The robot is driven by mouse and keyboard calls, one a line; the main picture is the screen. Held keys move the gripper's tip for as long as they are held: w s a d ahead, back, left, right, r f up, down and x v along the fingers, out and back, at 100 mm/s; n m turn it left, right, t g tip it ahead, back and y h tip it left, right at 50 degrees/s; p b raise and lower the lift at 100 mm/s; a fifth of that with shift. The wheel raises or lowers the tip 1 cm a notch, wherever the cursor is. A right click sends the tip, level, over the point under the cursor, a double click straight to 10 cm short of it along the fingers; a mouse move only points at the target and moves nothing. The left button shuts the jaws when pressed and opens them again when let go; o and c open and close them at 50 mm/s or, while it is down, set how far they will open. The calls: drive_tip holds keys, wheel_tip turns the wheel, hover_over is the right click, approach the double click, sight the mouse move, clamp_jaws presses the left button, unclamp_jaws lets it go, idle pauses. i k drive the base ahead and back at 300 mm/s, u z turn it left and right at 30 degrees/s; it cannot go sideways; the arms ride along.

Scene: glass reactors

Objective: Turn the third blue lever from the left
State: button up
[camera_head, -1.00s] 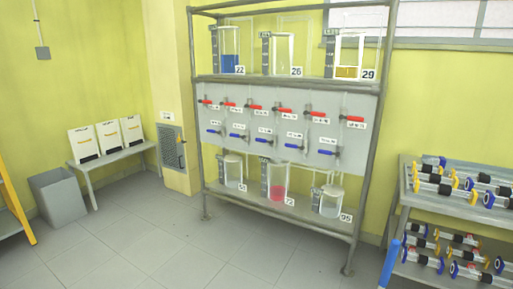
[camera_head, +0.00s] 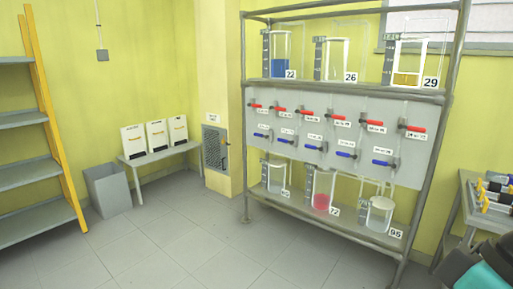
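A row of several blue levers runs along the lower part of the grey panel (camera_head: 350,110) on the metal rack. The third blue lever from the left (camera_head: 313,147) sits near the middle of the row and points roughly sideways. The second blue lever (camera_head: 285,141) is to its left and the fourth blue lever (camera_head: 346,155) to its right. My gripper is not in view. A dark and teal shape at the bottom right corner may be part of my arm; no fingers show there.
Red levers (camera_head: 307,113) line the panel above. Glass reactors stand on the upper shelf, and a reactor with pink liquid (camera_head: 322,190) on the lower one. Grey floor (camera_head: 200,250) before the rack is clear. A bin (camera_head: 107,190) and a yellow-post shelf (camera_head: 52,110) are left.

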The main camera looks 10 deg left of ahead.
sight(306, 145)
drive_tip(key=u, duration=0.35)
drive_tip(key=i, duration=1.25)
drive_tip(key=u, duration=0.6)
drive_tip(key=i, duration=0.7)
drive_tip(key=u, duration=0.55)
drive_tip(key=i, duration=1.4)
drive_tip(key=z, duration=1.05)
drive_tip(key=i, duration=0.4)
drive_tip(key=z, duration=0.35)
